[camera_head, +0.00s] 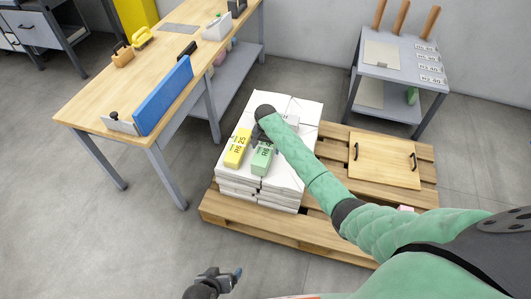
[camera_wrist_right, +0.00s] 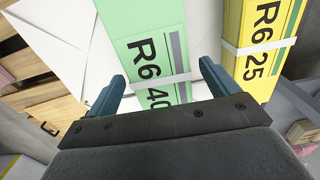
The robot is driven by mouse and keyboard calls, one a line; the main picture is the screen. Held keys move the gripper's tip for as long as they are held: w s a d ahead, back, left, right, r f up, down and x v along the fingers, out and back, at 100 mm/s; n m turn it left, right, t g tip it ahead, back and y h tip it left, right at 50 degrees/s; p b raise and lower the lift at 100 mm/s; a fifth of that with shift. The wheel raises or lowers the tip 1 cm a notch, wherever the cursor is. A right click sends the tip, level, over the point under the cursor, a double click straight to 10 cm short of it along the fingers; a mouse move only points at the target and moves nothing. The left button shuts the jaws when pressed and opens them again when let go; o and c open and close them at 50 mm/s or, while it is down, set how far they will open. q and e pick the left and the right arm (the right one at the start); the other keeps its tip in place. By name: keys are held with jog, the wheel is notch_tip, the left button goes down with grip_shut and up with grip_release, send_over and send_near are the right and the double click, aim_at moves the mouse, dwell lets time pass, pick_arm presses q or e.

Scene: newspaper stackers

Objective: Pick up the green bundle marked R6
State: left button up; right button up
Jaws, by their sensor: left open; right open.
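The green bundle (camera_head: 262,160) marked R6 lies on top of a stack of white paper on the pallet. In the right wrist view the green bundle (camera_wrist_right: 148,30) reads "R6 40" and has a pale strap around it. My right gripper (camera_wrist_right: 163,70) is open, with one finger on each side of the bundle in that view; I cannot tell whether they touch it. In the head view my right gripper (camera_head: 260,138) is at the bundle's far end, partly hidden by my arm. My left gripper (camera_head: 231,274) is open and empty, low in the head view, away from the stack.
A yellow bundle (camera_head: 237,148) marked R6 25 lies close to the left of the green one. The white stack (camera_head: 237,187) sits on a wooden pallet (camera_head: 268,234). A wooden board with handles (camera_head: 384,161) lies at right. A workbench (camera_head: 115,85) stands at left, a grey stand (camera_head: 378,72) behind.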

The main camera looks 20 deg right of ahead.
jog(key=shift+f, duration=1.35)
jog(key=shift+c, duration=0.2)
jog(key=c, duration=1.8)
